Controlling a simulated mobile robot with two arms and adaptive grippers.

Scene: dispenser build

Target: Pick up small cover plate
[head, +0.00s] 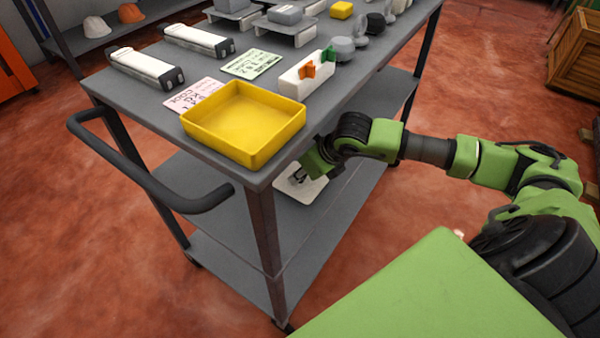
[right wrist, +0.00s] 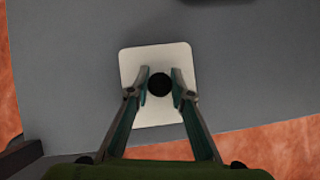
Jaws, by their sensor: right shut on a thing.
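The small cover plate (head: 308,193) is a flat white plate with rounded corners. It is at the cart's middle shelf, below the front edge of the top, partly hidden by my right gripper (head: 298,179). In the right wrist view the plate (right wrist: 155,58) has a round black knob (right wrist: 159,85) at its middle. My right gripper (right wrist: 160,83) has its fingers on both sides of this knob and is shut on it. I cannot tell whether the plate touches the shelf. My left gripper is not in view.
The cart's top (head: 150,110) overhangs my right arm. It carries a yellow tray (head: 245,122), paper cards (head: 251,63), two long white parts (head: 146,66), a white holder (head: 305,75) and several grey parts. A black handle (head: 150,175) sticks out at left. The middle shelf (head: 225,208) looks mostly clear.

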